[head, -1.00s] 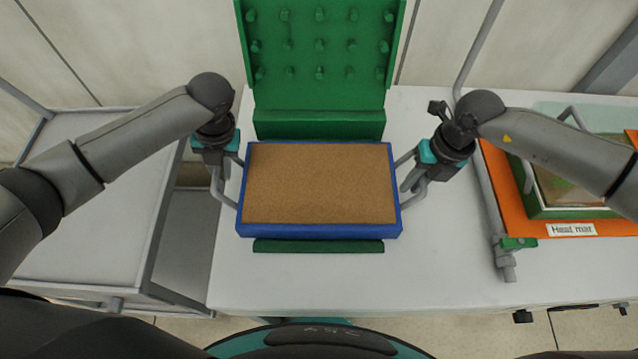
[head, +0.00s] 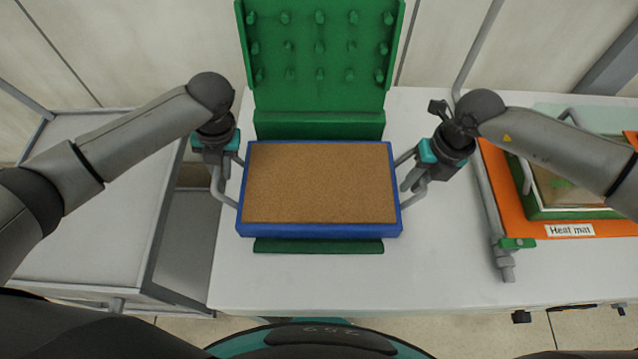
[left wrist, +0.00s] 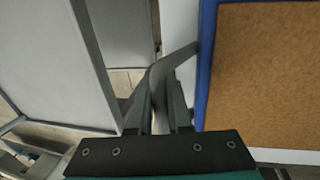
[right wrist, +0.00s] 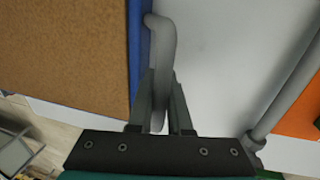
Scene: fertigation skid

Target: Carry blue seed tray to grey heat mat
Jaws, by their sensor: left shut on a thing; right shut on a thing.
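The blue seed tray (head: 320,231), filled level with brown soil, is at the middle of the head view, over a green base. I cannot tell whether it touches the base. My left gripper (head: 221,176) is shut on the tray's left grey handle, also seen in the left wrist view (left wrist: 178,56). My right gripper (head: 412,178) is shut on the right grey handle, which shows in the right wrist view (right wrist: 161,45). The tray looks level. The mat labelled "Heat mat" (head: 494,178) at the right is orange; I see no mat that is clearly grey.
A green pegged panel (head: 320,50) stands upright behind the tray. A green-walled tray (head: 565,213) occupies the orange mat. A grey pipe (head: 487,195) runs between the white table (head: 440,270) and that mat. A grey cart (head: 85,200) stands at the left.

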